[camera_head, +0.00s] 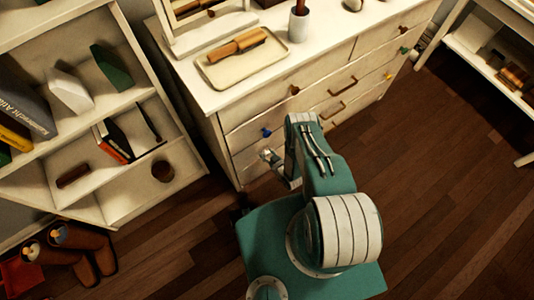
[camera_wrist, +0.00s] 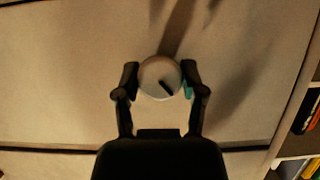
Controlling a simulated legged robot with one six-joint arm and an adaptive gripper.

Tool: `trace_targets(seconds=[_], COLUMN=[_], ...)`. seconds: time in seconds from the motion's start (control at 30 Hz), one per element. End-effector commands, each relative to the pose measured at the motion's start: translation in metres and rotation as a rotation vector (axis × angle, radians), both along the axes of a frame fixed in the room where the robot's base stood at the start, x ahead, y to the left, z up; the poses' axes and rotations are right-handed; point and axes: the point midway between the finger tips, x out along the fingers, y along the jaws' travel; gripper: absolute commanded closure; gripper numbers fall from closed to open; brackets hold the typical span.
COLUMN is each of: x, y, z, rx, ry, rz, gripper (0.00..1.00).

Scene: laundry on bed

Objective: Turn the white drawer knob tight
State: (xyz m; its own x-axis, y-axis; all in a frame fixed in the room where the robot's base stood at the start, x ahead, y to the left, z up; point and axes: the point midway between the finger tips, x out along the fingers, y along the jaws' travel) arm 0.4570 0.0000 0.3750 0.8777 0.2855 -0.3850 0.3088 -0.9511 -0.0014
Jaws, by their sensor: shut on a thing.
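The white drawer knob (camera_wrist: 157,76) is round with a dark slanted mark on its face. It sits on a pale drawer front in the wrist view. My gripper (camera_wrist: 160,80) has its two dark fingers on either side of the knob, shut on it. In the head view my gripper (camera_head: 268,155) is at the lower left of the cream dresser (camera_head: 240,108), against a lower drawer. A small teal patch shows beside the right finger in the wrist view.
A blue knob (camera_head: 266,132) sits just above my gripper on the dresser. A tray (camera_head: 222,77) with a brush and a white cup (camera_head: 299,26) stand on the dresser top. A white bookshelf (camera_head: 122,202) stands to the left. The wooden floor (camera_head: 445,190) at right is clear.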

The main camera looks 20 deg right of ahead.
Motion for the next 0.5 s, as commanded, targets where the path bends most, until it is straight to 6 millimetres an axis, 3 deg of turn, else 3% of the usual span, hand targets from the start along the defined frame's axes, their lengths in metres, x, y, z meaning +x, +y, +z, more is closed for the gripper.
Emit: trace_targets(seconds=[0.5], x=[0.0037], y=[-0.0016], z=[0.0010], rx=[0.227], ry=[0.069], rz=[0.001], gripper=[0.94])
